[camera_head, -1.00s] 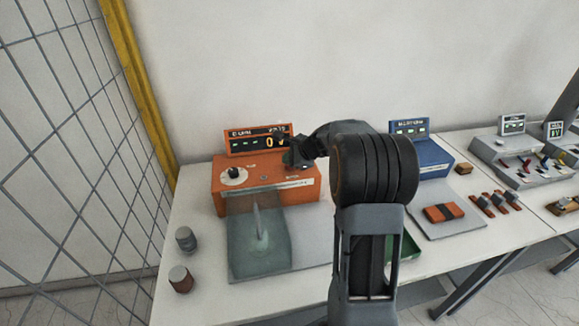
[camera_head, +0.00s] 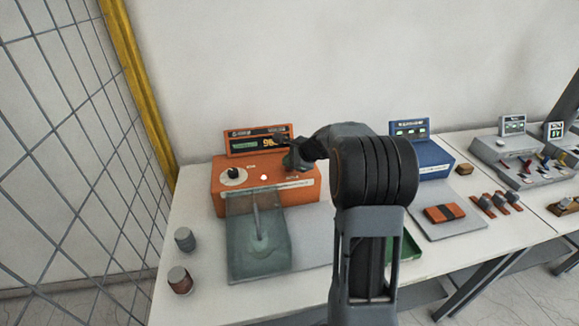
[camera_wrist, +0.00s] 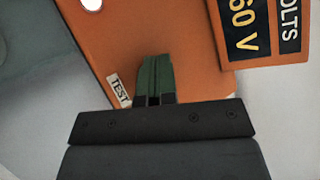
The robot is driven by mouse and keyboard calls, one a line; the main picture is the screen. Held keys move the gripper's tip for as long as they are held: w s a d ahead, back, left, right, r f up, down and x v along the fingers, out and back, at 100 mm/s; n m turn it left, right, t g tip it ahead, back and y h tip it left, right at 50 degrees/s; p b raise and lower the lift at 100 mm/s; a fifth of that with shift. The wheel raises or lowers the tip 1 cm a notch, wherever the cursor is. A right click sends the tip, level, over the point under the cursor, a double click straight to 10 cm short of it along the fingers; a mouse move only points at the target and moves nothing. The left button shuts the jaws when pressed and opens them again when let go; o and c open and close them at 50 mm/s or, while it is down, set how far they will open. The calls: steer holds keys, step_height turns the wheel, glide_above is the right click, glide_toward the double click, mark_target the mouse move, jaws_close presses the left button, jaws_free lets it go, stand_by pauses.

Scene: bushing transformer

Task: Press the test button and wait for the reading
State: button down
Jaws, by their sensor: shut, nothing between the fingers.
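The orange tester (camera_head: 300,190) stands on the left of the table, its dial (camera_head: 233,177) on top. In the wrist view the display (camera_wrist: 243,30) ends in "60 V". A lamp (camera_head: 264,177) on the tester's top glows; it also shows at the wrist view's top edge (camera_wrist: 92,4). My gripper (camera_wrist: 155,60) is shut and empty, its green fingertips against or just over the orange top beside the TEST label (camera_wrist: 119,90). The test button is not visible; contact cannot be told.
A clear cover (camera_head: 258,235) with a thin upright piece inside stands before the tester. Two small cylinders (camera_head: 184,239) (camera_head: 179,280) stand at the table's left. A blue instrument (camera_head: 433,158) is to the right. A wire-mesh fence (camera_head: 75,150) borders the left.

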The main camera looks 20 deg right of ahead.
steer(key=shift+r+p, duration=0.7)
steer(key=shift+r, duration=0.25)
step_height(320, 180, up, 5)
steer(key=p, duration=0.4)
stand_by(0.7)
